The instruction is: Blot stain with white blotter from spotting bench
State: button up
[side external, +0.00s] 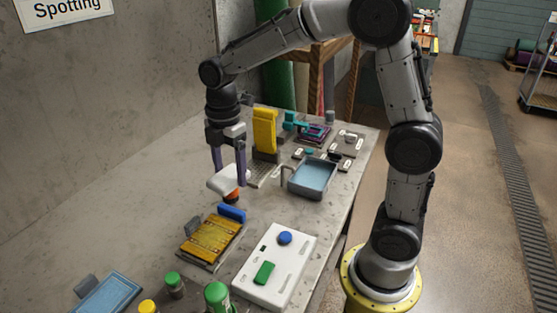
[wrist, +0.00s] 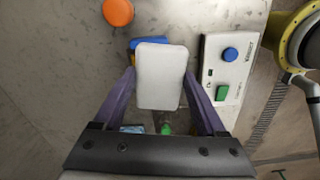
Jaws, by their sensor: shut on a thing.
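My gripper (side external: 230,174) points down above the grey bench (side external: 130,200), with its purple fingers on both sides of a white blotter (side external: 221,181). It is shut on the blotter, which also shows as a white rounded block between the fingers in the wrist view (wrist: 160,75). The blotter looks held above the bench top. A yellow-brown slatted rug piece (side external: 213,239) lies on a board in front of the gripper. A blue bar (side external: 232,213) is at its back edge. I cannot make out a stain; in the wrist view the blotter and gripper hide much of the area below.
An orange-topped item (side external: 231,195) stands close under the blotter. A white panel (side external: 258,293) with blue and green parts lies to the front right. A blue-grey tray (side external: 313,178), a yellow upright piece (side external: 265,130) and small tools are behind. Green-capped bottles (side external: 217,293) stand in front.

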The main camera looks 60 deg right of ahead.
jog(key=n, duration=0.2)
send_over(214, 235)
notch_tip(214, 235, down, 5)
jog(key=shift+w+f, duration=0.2)
jog(key=shift+f, duration=2.8)
jog(key=shift+f, duration=0.55)
jog(key=shift+s+f, duration=0.15)
jog(key=shift+f, duration=0.1)
dwell(1.1)
jog(key=shift+r, duration=3.65)
